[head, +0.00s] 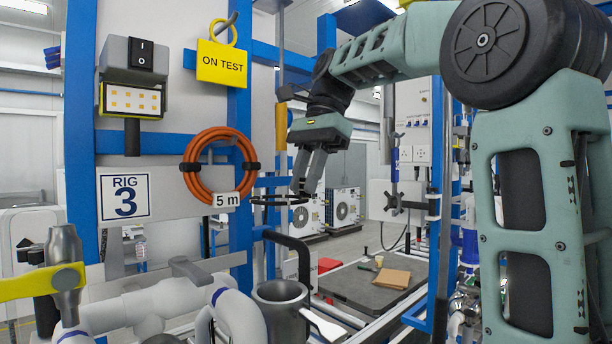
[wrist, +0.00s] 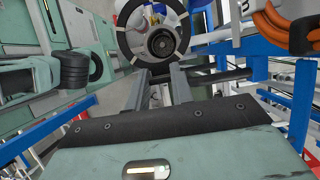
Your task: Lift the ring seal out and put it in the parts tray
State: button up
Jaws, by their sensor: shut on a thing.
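My gripper (head: 302,190) is shut on the ring seal (head: 262,202), a thin black ring seen almost edge-on in the head view. It holds the ring by its right side, roughly level, in the air above the open grey metal cylinder (head: 280,293). In the wrist view the ring seal (wrist: 122,45) shows as a dark circle beyond the fingertips of my gripper (wrist: 160,75). A round dark part shows through its middle. A dark grey flat surface (head: 350,290) lies to the right; I cannot tell whether it is the parts tray.
An orange hose coil (head: 188,165) hangs at the left, close to the ring. A blue upright (head: 240,120) and white pipes (head: 150,310) crowd the left. A brown card (head: 392,279) lies on the dark surface. A black bent handle (head: 298,250) rises beside the cylinder.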

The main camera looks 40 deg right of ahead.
jog(key=shift+r+p, duration=2.8)
jog(key=shift+p, duration=0.05)
jog(key=s+a+r+p, duration=0.2)
jog(key=s+r, duration=0.3)
jog(key=s, duration=0.6)
jog(key=shift+s, duration=0.4)
jog(key=shift+a, duration=0.1)
